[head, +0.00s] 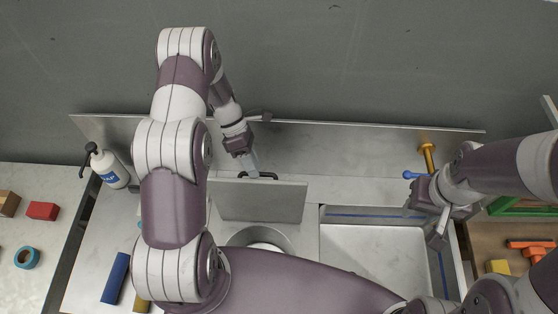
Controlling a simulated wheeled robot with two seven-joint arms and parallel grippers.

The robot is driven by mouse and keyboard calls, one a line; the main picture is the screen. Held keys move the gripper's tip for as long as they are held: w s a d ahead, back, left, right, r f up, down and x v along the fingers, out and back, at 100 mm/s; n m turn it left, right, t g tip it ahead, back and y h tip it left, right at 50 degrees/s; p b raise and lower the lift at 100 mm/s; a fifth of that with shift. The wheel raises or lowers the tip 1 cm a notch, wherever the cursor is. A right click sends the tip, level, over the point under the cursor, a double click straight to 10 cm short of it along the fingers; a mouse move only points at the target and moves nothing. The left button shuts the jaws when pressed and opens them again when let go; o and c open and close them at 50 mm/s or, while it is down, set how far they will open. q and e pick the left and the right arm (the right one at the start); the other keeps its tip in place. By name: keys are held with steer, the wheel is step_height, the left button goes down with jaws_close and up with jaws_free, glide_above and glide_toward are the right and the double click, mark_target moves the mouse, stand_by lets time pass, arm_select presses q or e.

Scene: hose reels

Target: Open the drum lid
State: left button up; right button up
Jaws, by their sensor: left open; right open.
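The drum lid (262,203) looks like a flat grey panel, apparently tilted up, in the middle of the head view. A black bar handle (264,175) shows at its far edge. In front of the panel is a round opening (262,237) with a pale rim, partly hidden by my own body. My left gripper (254,166) is open, with its fingers at the handle's left part; I cannot tell whether they touch it. My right gripper (441,237) is open and empty over the right edge of the basin, well away from the lid.
A rectangular basin (375,252) lies right of the lid. A brass tap (428,160) with a blue lever (413,175) stands behind it. A soap bottle (109,168) and a blue block (116,278) are on the left. A low backboard (350,137) runs along the back.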

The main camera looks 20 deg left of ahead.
arm_select(q)
steer(key=d+r, duration=0.8)
steer(key=d, duration=0.3)
steer(key=shift+s+d+r+b, duration=0.25)
steer(key=shift+s+b, duration=0.05)
steer(key=shift+b, duration=0.1)
arm_select(e)
steer(key=shift+r, duration=0.1)
